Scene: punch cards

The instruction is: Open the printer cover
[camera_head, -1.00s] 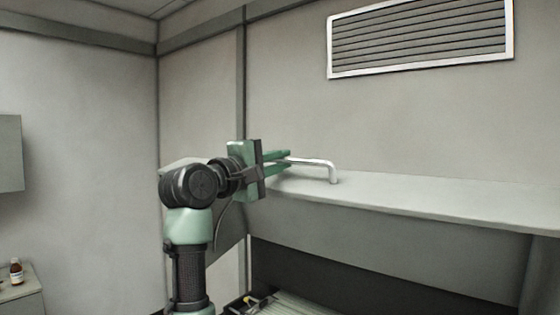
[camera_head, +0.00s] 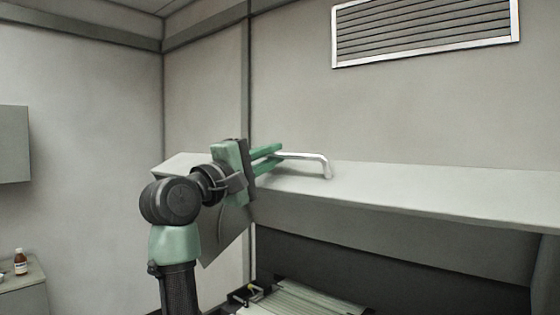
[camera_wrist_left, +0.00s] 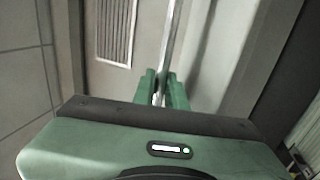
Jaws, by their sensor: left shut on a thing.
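The printer cover (camera_head: 420,188) is a wide pale grey panel, raised above the dark interior of the printer. A bent silver bar handle (camera_head: 322,163) stands out from the cover's upper face. My left gripper (camera_head: 277,158) has its green fingers shut on this handle near its left end. In the left wrist view, the fingers (camera_wrist_left: 162,88) close around the handle's metal bar (camera_wrist_left: 172,40), which runs upward in the picture. My right gripper is out of view.
Below the cover, a light ribbed part (camera_head: 305,300) shows inside the dark opening. A wall vent (camera_head: 425,30) is high on the back wall. A small brown bottle (camera_head: 20,262) stands on a cabinet (camera_head: 22,285) at lower left.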

